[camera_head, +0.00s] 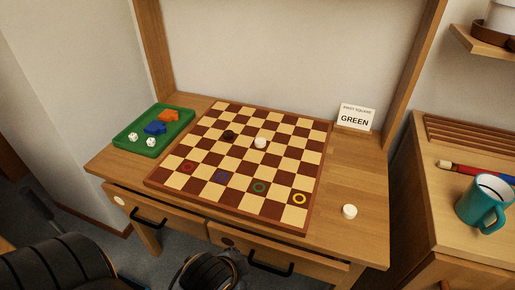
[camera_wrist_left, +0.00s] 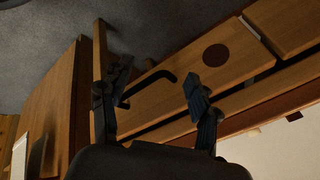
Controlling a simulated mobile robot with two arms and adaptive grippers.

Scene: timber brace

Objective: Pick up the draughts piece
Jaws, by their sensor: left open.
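A white draughts piece (camera_head: 349,212) lies on the desk's bare right side, beside the checkered board (camera_head: 312,180). Another white piece (camera_head: 260,143) and a dark piece (camera_head: 229,135) stand on the board's middle squares. A card (camera_head: 355,118) at the back right reads "GREEN"; its smaller top line is hard to read. The board's near squares carry red, blue, green (camera_head: 260,187) and yellow rings. My left gripper (camera_wrist_left: 155,100) is open and empty in the left wrist view, near a drawer front with a black handle (camera_wrist_left: 150,85). My right gripper is not in view.
A green tray (camera_head: 124,146) with dice and orange and blue pieces stands at the desk's left. Black drawer handles (camera_head: 271,264) stick out in front. A teal mug (camera_head: 481,203) stands on the right cabinet. The desk around the loose white piece is clear.

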